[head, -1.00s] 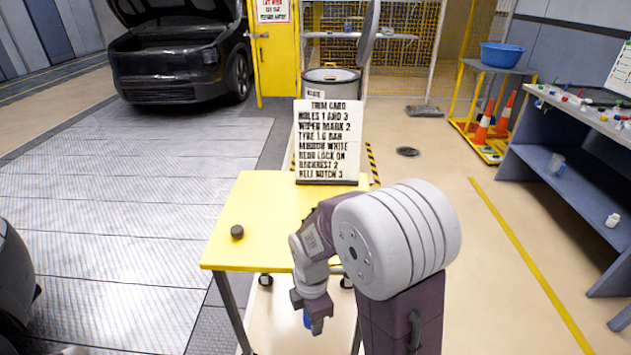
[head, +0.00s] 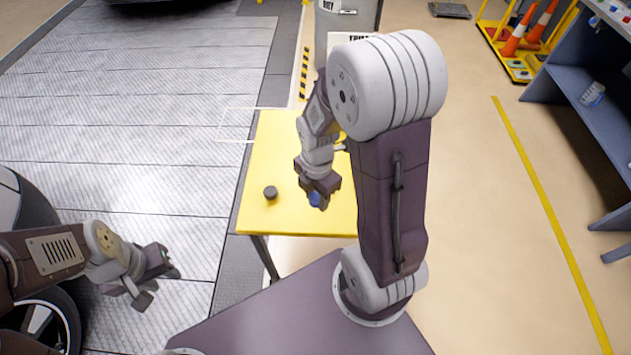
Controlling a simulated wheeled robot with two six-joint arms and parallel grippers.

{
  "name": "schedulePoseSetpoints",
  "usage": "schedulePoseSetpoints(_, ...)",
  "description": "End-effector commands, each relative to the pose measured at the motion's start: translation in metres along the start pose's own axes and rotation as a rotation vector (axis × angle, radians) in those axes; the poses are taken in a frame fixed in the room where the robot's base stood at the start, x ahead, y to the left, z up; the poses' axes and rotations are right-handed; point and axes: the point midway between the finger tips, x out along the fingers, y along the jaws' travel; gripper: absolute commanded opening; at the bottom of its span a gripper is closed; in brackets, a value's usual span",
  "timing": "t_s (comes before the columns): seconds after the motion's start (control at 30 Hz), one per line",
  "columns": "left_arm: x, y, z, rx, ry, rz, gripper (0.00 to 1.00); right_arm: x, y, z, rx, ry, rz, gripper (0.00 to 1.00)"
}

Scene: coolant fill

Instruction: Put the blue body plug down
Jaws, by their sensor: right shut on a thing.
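My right gripper (head: 319,196) is shut on the blue body plug (head: 315,199). It holds the plug over the yellow table top (head: 264,222), towards its front part; I cannot tell whether the plug touches the surface. Most of the plug is hidden by the fingers. A dark round plug (head: 270,192) sits on the table, left of the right gripper and apart from it. My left gripper (head: 158,276) is at the lower left, away from the table, with its fingers apart and nothing between them.
A card stand (head: 352,38) at the back of the table is mostly hidden behind my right arm. A grey bin (head: 346,17) stands behind it. A blue workbench (head: 575,95) and orange cones (head: 516,35) are at the right. The table's left front is mostly clear.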

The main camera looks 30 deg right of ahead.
Motion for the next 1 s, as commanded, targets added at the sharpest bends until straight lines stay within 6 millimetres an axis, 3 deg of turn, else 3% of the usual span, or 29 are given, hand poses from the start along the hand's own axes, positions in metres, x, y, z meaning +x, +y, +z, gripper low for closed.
schedulePoseSetpoints(0.1, 0.003, 0.0, 0.0, 0.0, 0.0, 0.0, 0.36, 0.021, 0.028, 0.014, 0.0, 0.001, -0.003, 0.1)
schedulePoseSetpoints(0.3, 0.004, 0.0, 0.0, 0.0, 0.0, 0.0, 0.36, 0.036, 0.052, 0.027, 0.0, 0.0, 0.0, 0.1)
schedulePoseSetpoints(0.43, 0.004, 0.0, 0.0, 0.0, 0.0, 0.0, 0.36, 0.038, 0.054, 0.028, 0.0, 0.0, 0.001, 0.1)
schedulePoseSetpoints(0.7, 0.01, 0.0, 0.001, 0.0, 0.0, 0.0, 0.36, 0.076, 0.054, 0.027, 0.0, 0.0, 0.0, 0.1)
schedulePoseSetpoints(1.0, 0.011, 0.0, 0.001, 0.0, 0.0, 0.0, 0.36, 0.079, 0.054, 0.027, 0.0, 0.0, 0.001, 0.1)
